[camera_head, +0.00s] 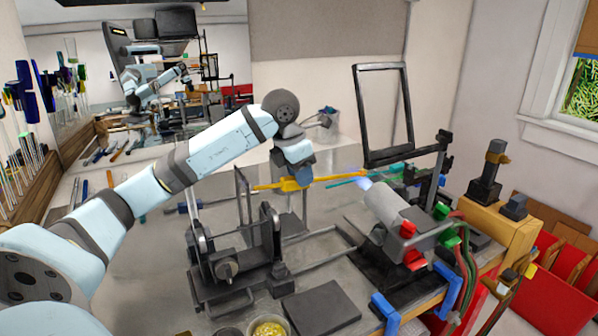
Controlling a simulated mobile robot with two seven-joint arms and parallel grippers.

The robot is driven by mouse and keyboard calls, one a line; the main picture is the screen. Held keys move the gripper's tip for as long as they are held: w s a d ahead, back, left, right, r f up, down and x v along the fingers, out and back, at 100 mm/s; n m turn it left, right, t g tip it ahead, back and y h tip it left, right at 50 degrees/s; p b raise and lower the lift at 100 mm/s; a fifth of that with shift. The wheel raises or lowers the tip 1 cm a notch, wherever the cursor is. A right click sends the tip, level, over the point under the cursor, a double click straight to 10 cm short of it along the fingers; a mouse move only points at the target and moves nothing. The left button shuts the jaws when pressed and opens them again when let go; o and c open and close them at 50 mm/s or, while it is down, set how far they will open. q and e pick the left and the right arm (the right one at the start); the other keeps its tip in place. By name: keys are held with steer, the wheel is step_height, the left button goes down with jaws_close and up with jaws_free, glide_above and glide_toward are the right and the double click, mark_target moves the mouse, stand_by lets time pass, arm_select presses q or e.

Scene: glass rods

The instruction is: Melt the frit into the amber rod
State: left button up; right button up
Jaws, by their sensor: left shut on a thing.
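My left gripper (303,176) is shut on the amber rod (268,186) and holds it roughly level above the bench. The rod's right end points toward the torch flame. The torch (393,208) is a grey cylinder with a small blue flame (365,183) at its left mouth. A teal-green glow or rod lies along the line beside the flame, and I cannot tell which. A small dish of yellow frit (270,327) stands at the front edge of the view. Any frit on the rod is too small to tell. My right gripper is not in view.
A dark metal rod stand (236,262) with rollers stands left of the torch. A black frame (383,112) rises behind the flame. A flat dark block (321,307) lies at the front. Blue clamps (385,312) grip the bench edge.

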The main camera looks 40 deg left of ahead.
arm_select(q)
steer(key=shift+w+a+f+b, duration=0.1)
steer(key=shift+f+b, duration=0.15)
steer(key=shift+f, duration=0.3)
steer(key=shift+w+a+f+b, duration=0.1)
steer(key=shift+f+b, duration=0.15)
steer(key=shift+f, duration=0.3)
steer(key=shift+r, duration=0.1)
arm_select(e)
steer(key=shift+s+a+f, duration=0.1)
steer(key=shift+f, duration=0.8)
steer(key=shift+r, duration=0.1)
arm_select(q)
steer(key=shift+a+f, duration=0.1)
steer(key=shift+f, duration=0.1)
steer(key=shift+r, duration=0.1)
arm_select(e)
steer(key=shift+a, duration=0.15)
